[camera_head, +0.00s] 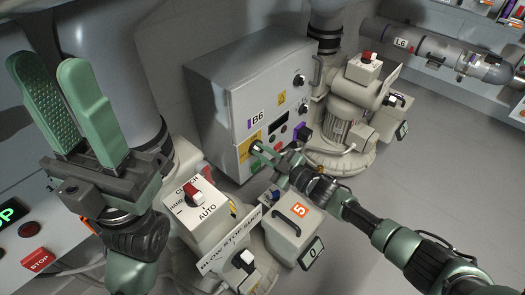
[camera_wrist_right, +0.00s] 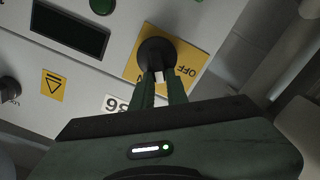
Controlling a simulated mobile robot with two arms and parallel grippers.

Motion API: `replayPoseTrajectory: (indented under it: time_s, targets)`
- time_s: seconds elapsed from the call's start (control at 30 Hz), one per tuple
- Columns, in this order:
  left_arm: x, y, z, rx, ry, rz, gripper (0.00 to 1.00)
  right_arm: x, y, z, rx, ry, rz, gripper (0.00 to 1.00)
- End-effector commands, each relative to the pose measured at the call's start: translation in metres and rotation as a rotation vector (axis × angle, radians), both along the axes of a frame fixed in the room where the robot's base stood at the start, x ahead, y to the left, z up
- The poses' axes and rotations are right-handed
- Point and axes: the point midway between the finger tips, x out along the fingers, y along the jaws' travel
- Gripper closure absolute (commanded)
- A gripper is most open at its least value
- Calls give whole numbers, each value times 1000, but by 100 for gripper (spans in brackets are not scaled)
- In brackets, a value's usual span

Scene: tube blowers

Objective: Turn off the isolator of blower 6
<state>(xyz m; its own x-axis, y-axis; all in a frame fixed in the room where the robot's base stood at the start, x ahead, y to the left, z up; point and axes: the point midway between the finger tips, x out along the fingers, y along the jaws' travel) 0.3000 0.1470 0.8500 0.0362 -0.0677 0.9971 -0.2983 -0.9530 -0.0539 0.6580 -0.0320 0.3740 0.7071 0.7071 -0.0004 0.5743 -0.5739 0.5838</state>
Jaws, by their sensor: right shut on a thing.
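The grey cabinet labelled B6 (camera_head: 215,105) stands in the middle of the head view. Low on its front is a yellow plate (camera_head: 245,150), which also shows in the right wrist view (camera_wrist_right: 192,62) with the word OFF on it. A round black isolator knob (camera_wrist_right: 154,52) is mounted on that plate. My right gripper (camera_head: 262,151) reaches the knob from the right; its fingers (camera_wrist_right: 161,82) are shut on the knob's handle, which they partly hide. My left gripper (camera_head: 55,75) is raised at the left, fingers apart with nothing between them, away from the cabinet.
A white control box marked AUTO (camera_head: 203,205) and a box with an orange 5 (camera_head: 297,217) stand in front of the cabinet. Another blower unit (camera_head: 345,120) stands behind right. A pipe labelled L6 (camera_head: 425,52) runs at the back.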

Motion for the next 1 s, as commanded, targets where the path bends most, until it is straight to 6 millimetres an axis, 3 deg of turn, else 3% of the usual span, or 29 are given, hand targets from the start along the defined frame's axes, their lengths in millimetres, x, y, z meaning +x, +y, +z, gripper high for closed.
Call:
replayPoseTrajectory:
  time_s: [0.33,0.37,0.4,0.43,0.77,0.87,1.0]
  targets:
    - [-1,0,1,0,-4,0,64,-1,0,-1,-2,0,0,100]
    - [-1,0,1,0,-4,0,64,-1,0,-1,-2,0,0,77]
    - [-1,0,1,-1,-5,0,64,-1,0,-1,-1,0,1,66]
    - [-1,0,1,-1,-5,0,64,-1,0,-1,-1,0,1,64]
    - [-1,0,3,0,-7,0,64,0,0,2,-1,-1,0,64]
    - [-3,1,8,-3,-10,-1,64,0,0,13,-1,-2,1,64]
    - [0,2,-3,-6,63,-3,64,0,0,41,0,-4,2,64]
